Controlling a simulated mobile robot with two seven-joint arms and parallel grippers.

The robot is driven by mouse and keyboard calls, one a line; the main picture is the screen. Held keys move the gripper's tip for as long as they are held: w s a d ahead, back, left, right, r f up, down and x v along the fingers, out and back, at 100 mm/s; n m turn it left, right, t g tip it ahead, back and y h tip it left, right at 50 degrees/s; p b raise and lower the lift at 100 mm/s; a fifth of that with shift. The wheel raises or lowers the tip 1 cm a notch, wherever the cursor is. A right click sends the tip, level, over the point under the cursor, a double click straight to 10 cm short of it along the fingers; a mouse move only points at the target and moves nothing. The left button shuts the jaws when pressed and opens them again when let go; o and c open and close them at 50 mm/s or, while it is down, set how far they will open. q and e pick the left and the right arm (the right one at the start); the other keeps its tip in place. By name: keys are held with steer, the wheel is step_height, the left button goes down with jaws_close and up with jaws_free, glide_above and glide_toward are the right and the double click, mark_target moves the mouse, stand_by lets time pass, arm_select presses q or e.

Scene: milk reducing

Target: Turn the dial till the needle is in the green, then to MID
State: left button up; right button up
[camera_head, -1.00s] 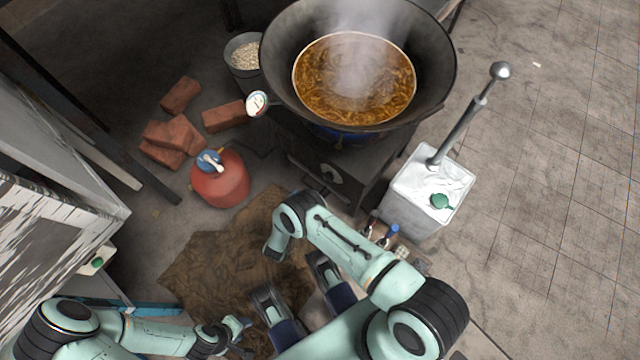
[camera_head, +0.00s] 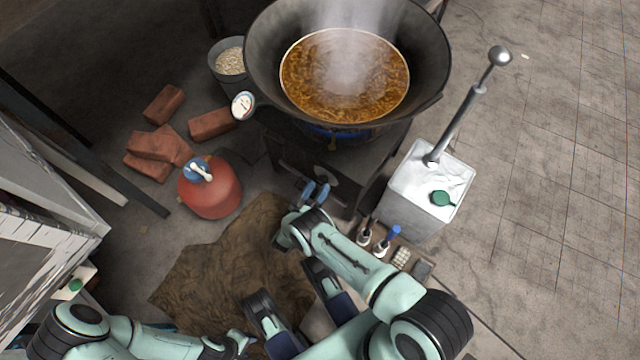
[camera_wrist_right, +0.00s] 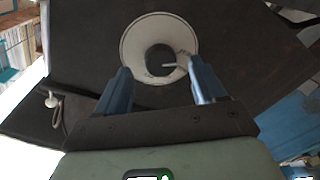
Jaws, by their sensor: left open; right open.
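The dial (camera_wrist_right: 160,58) is a dark knob with a pale pointer on a round white plate, on the front of the dark stove (camera_head: 293,160). In the right wrist view its pointer points right. My right gripper (camera_wrist_right: 162,82) is open, its two blue fingers on either side of the dial's lower part; contact cannot be told. In the head view this gripper (camera_head: 316,192) is in front of the stove and partly hides the dial. The round white gauge (camera_head: 243,105) is at the pan's left rim; its needle is too small to read. My left gripper (camera_head: 240,343) is open and empty, low at the left.
A steaming pan (camera_head: 430,85) of brown liquid sits on the stove. A red gas bottle (camera_head: 210,190) and several bricks (camera_head: 158,145) lie left. A white container (camera_head: 420,200) with a metal lever stands right. Brown sacking (camera_head: 225,265) covers the floor ahead.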

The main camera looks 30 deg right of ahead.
mark_target(324, 179)
arm_select(q)
steer(key=shift+s+f, duration=0.15)
steer(key=shift+s, duration=0.35)
arm_select(e)
steer(key=shift+x, duration=1.25)
steer(key=c, duration=1.1)
steer(key=shift+o, duration=0.2)
